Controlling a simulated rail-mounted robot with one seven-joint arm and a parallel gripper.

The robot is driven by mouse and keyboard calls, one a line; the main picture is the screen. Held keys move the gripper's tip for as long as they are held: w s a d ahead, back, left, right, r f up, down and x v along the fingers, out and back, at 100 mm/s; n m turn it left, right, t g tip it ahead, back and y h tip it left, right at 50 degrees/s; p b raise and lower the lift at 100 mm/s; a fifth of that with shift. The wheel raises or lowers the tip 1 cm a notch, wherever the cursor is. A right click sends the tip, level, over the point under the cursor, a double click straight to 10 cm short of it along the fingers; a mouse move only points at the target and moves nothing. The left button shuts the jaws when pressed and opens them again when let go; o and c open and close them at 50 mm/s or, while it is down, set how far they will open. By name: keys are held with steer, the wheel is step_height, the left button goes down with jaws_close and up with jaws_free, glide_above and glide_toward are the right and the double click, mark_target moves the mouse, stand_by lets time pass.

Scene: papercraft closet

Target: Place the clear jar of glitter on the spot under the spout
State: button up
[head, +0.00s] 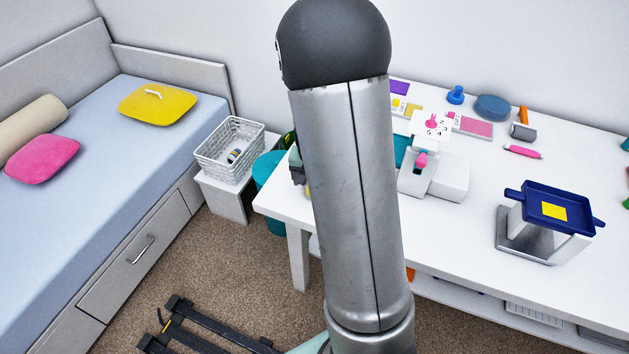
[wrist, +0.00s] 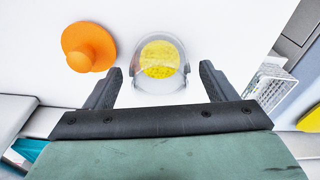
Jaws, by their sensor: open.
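The clear jar with yellow glitter (wrist: 158,60) stands on the white table in the wrist view. My gripper (wrist: 160,74) is open, with one dark finger on each side of the jar's near end. I cannot tell how far the fingers reach along the jar, and no contact shows. In the head view my arm hides most of my gripper and the jar; only a bit of yellow shows beside the arm. A navy tray (head: 522,197) with a yellow square sits on a grey-white stand at the right. I cannot make out a spout or the spot under it.
An orange knobbed object (wrist: 88,47) stands left of the jar in the wrist view. A white wire basket (head: 229,150) is beyond the table's left end. A white device (head: 451,178) with a pink part and several small craft items occupy the table (head: 470,240).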

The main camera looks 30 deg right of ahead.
step_height(320, 180, up, 11)
steer(key=s, duration=0.1)
steer(key=s+a+r+n+y, duration=0.1)
steer(key=s+a+n, duration=0.3)
steer(key=s+a, duration=0.5)
steer(key=shift+s+a+r, duration=0.2)
steer(key=shift+a+r, duration=0.5)
steer(key=shift+o, duration=0.5)
steer(key=s+a+n, duration=0.4)
steer(key=s+a, duration=0.1)
steer(key=s, duration=0.5)
steer(key=shift+f+n+g, duration=0.3)
steer(key=shift+f+g, duration=0.1)
steer(key=shift+w, duration=0.1)
steer(key=shift+w, duration=0.1)
